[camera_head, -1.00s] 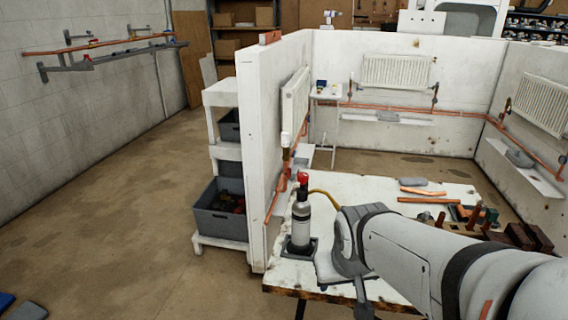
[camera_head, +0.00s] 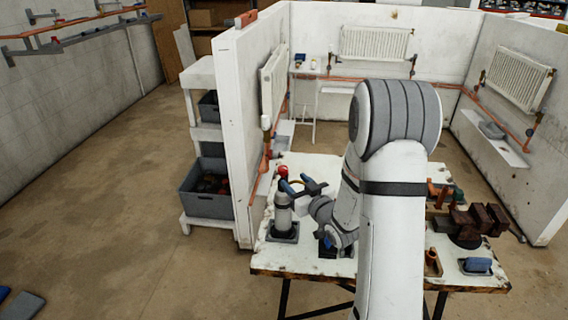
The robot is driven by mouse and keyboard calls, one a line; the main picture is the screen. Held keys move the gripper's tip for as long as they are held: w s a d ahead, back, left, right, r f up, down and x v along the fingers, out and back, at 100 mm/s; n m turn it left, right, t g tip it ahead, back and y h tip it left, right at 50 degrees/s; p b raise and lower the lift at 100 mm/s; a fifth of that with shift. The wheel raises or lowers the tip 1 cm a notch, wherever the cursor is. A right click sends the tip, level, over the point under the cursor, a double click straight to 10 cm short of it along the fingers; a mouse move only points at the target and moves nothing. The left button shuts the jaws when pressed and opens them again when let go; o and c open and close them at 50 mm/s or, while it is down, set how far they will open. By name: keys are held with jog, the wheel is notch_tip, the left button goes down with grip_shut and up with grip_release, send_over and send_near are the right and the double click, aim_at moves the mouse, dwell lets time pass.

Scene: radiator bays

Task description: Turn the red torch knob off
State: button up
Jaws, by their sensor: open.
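The torch (camera_head: 282,222) is a small grey-white cylinder standing upright in a dark square holder on the workbench. Its red knob (camera_head: 283,170) is at the top and shows clear above my gripper. My gripper (camera_head: 297,183) is open, with blue-tipped fingers, just right of the torch's neck and slightly below the knob. The left finger overlaps the torch top in this view. I cannot tell whether it touches. My arm hides the middle of the bench and whatever is behind it, including the torch's hose.
The workbench (camera_head: 300,262) holds a brown vise (camera_head: 480,219) and a blue item in a tray (camera_head: 477,266) at the right. A white partition wall (camera_head: 240,130) rises close behind the torch's left. Shelves with a grey bin (camera_head: 207,205) stand left; floor is open there.

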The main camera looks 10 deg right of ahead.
aim_at(285, 172)
jog(key=shift+w+a+r, duration=0.2)
jog(key=shift+w, duration=0.2)
jog(key=p+x, duration=0.3)
jog(key=x, duration=0.4)
jog(key=shift+s, duration=0.1)
jog(key=shift+c, duration=0.4)
